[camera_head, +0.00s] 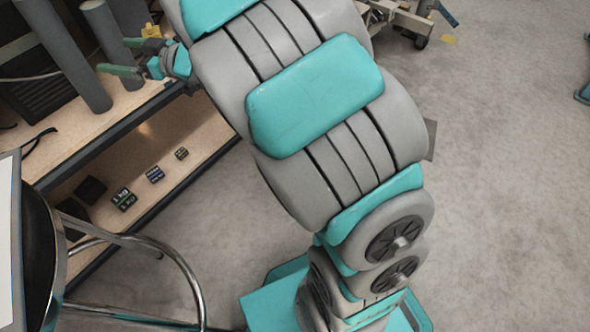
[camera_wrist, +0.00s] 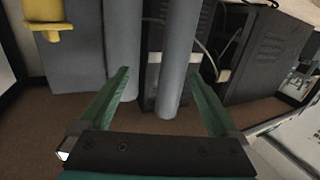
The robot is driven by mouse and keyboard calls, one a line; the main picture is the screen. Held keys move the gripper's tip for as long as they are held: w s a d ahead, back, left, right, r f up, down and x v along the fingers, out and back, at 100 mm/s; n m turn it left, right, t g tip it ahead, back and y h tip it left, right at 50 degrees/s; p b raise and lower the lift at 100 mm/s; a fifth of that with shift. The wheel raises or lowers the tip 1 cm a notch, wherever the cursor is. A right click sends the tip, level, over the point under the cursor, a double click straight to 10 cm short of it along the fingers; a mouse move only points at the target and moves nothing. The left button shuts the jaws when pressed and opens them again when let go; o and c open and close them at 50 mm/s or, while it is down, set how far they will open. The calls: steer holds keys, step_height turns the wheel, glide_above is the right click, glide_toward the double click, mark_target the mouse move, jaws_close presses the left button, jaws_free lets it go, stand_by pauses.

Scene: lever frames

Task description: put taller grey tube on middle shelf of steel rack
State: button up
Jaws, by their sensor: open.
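Two grey tubes stand upright on a tan shelf at upper left in the head view. The left tube (camera_head: 66,56) runs out of the top of the frame; the right tube (camera_head: 112,42) shows its top end. In the wrist view, one tube (camera_wrist: 178,60) appears between my fingers and the other (camera_wrist: 123,45) is behind the left fingertip. The left tube looks longer, but cut-off ends leave true heights unclear. My gripper (camera_head: 112,56), also in the wrist view (camera_wrist: 160,70), is open, with green fingers pointing toward the tubes. I cannot identify a steel rack.
The tan shelf unit (camera_head: 150,97) has a dark front edge and a lower board with small boxes (camera_head: 123,199). A dark computer case (camera_wrist: 265,50) stands behind the tubes. A chrome-legged stool (camera_head: 165,250) is at lower left. Floor (camera_head: 500,180) on the right is clear.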

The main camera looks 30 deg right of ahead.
steer(key=w+d+m+t+h, duration=0.15)
steer(key=d+m+h, duration=0.35)
steer(key=d+h, duration=0.8)
steer(key=s+d+f+m+g+h, duration=0.1)
steer(key=s+d+f+m+g, duration=0.25)
steer(key=s+d, duration=0.65)
steer(key=s+d+f+m+g+h, duration=0.1)
steer(key=s+d+f+g, duration=0.15)
steer(key=s, duration=0.35)
steer(key=s+d+f+m+g+h, duration=0.1)
steer(key=s+d+f+g, duration=0.15)
steer(key=s, duration=0.35)
steer(key=s+a+g+y, duration=0.1)
steer(key=s+a+g, duration=0.2)
steer(key=s, duration=0.8)
steer(key=s+a+f+g+y, duration=0.1)
steer(key=s+a+g+y, duration=0.1)
steer(key=s, duration=1)
steer(key=shift+s+a+f+g, duration=0.2)
steer(key=shift+a+g, duration=0.2)
steer(key=shift+g, duration=0.3)
steer(key=shift+n, duration=0.25)
step_height(320, 180, up, 8)
steer(key=p, duration=0.8)
